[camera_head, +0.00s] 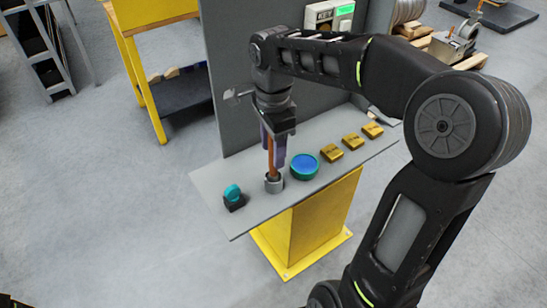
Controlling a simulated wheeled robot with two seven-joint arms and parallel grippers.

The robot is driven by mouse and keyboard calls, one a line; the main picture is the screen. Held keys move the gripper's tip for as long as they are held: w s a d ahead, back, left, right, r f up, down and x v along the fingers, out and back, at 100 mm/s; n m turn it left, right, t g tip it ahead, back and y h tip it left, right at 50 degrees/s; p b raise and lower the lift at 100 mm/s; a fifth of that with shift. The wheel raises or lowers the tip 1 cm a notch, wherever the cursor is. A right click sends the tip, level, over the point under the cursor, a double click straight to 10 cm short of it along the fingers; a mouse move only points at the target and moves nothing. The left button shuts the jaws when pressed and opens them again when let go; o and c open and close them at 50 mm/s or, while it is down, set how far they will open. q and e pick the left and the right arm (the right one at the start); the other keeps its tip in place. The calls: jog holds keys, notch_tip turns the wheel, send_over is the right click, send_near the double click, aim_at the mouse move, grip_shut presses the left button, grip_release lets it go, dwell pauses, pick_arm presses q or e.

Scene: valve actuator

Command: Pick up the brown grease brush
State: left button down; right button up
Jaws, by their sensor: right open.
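The brown grease brush (270,157) stands upright in a small grey cup (274,184) on the grey shelf. Its handle rises from the cup into the space between my right gripper's fingers. My right gripper (273,160) points straight down over the cup, with its fingers around the upper part of the handle. It is open, and I cannot tell whether a finger touches the handle. The top of the brush is hidden by the gripper, and its lower end is inside the cup. My left gripper is not in view.
On the grey shelf (223,178), a teal-topped black item (233,197) sits left of the cup. A round blue tin (304,166) is close on the right, then several yellow blocks (331,153). A grey upright panel (228,70) stands behind. A yellow pedestal (312,222) supports the shelf.

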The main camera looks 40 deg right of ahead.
jog(key=shift+c, duration=0.6)
grip_shut()
